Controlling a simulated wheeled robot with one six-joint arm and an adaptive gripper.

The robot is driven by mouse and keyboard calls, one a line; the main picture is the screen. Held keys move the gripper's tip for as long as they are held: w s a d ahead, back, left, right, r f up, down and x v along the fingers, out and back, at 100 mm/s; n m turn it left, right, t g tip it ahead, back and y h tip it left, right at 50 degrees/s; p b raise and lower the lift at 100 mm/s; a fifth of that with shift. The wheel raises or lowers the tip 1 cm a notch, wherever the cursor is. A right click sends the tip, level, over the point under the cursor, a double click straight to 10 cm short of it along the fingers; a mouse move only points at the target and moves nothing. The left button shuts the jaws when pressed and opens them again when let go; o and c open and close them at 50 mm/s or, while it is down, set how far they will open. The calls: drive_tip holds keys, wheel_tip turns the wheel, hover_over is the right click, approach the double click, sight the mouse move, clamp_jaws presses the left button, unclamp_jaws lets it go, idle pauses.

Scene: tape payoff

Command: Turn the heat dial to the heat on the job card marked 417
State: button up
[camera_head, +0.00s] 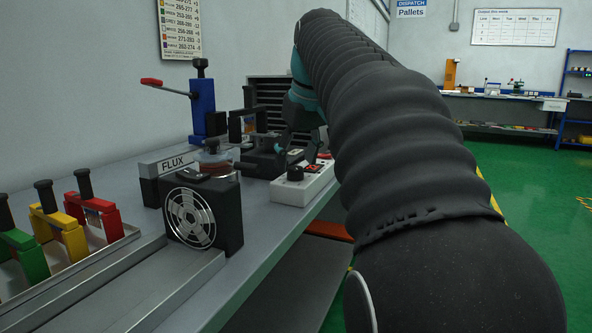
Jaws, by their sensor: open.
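A white control box (303,186) stands on the bench near its right edge. It has a round black knob (295,173), which looks like the heat dial, and a small red part. The dial's markings are too small to read. My gripper (287,148) is dark and open, just behind and above the box as seen in the head view. My arm hides part of it, and I cannot tell whether it touches anything. I cannot make out a job card marked 417.
A numbered chart (180,28) hangs on the wall. Green floor (520,190) is open at right.

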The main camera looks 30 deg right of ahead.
drive_tip(key=shift+x, duration=0.95)
clamp_jaws()
